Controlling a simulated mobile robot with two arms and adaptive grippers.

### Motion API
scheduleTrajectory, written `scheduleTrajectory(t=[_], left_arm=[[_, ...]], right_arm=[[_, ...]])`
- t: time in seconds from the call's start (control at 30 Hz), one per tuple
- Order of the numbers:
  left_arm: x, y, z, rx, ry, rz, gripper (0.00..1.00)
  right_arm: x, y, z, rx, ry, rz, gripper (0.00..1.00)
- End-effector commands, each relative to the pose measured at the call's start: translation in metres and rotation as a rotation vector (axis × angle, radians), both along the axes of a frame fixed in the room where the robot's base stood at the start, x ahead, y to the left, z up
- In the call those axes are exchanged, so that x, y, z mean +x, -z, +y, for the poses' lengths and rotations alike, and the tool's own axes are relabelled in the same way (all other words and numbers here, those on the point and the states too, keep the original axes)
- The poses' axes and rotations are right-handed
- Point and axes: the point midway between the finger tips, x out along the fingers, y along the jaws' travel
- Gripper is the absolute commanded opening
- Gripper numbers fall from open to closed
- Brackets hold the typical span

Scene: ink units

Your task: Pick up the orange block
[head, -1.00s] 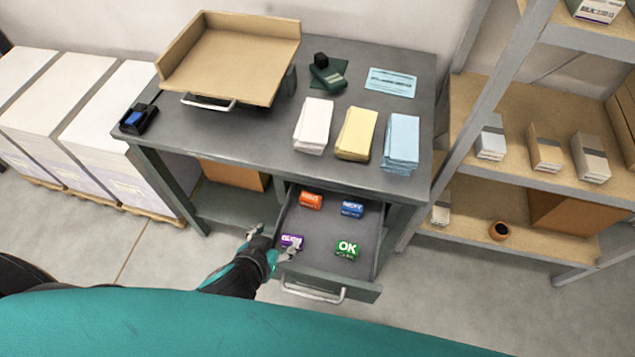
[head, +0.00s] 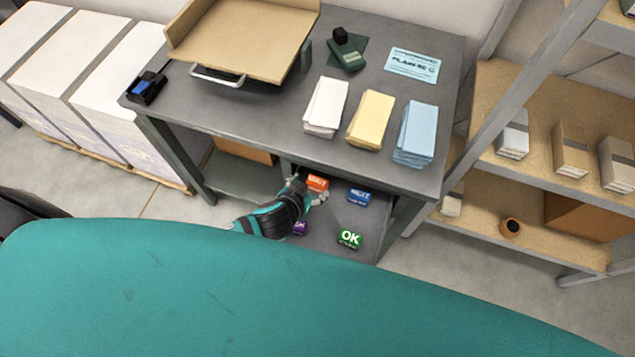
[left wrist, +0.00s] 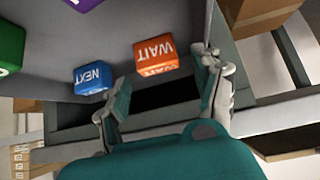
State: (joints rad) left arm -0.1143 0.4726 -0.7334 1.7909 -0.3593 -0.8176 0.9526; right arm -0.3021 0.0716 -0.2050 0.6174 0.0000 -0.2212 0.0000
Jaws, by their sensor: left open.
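The orange block (head: 317,183), marked WAIT, lies in the open drawer (head: 325,240) under the grey table. It also shows in the left wrist view (left wrist: 155,57), just beyond and between the fingertips. The blue NEXT block (head: 359,197), the green OK block (head: 349,238) and a partly hidden purple block (head: 300,228) lie in the same drawer. My right gripper is not in view.
The table top (head: 270,115) overhangs the back of the drawer. It carries a tan tray (head: 245,40), paper stacks and a dark green stamp (head: 346,50). Shelves (head: 480,205) stand close on the right. Paper stacks on a pallet stand at left.

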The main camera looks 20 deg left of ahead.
Motion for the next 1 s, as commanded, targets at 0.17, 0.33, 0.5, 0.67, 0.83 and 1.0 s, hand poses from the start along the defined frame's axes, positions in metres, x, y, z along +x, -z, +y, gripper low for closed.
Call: scheduleTrajectory(t=[0.17,0.33,0.5,0.67,0.83,1.0], left_arm=[[0.009,0.006,-0.002,0.0,0.001,-0.001,0.67],[0.029,0.019,-0.007,0.002,0.001,-0.002,0.67],[0.041,0.034,-0.009,0.001,0.001,-0.001,0.67],[0.042,0.037,-0.009,0.0,0.001,0.001,0.67],[0.042,0.037,-0.009,-0.001,0.001,0.0,0.61],[0.042,0.037,-0.009,-0.001,0.001,0.001,0.39]], right_arm=[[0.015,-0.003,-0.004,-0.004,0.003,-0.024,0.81],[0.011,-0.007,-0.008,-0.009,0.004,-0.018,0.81],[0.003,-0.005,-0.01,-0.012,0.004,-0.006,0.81],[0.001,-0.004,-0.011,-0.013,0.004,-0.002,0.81],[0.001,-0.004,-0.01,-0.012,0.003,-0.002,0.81],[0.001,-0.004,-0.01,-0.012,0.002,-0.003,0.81]])
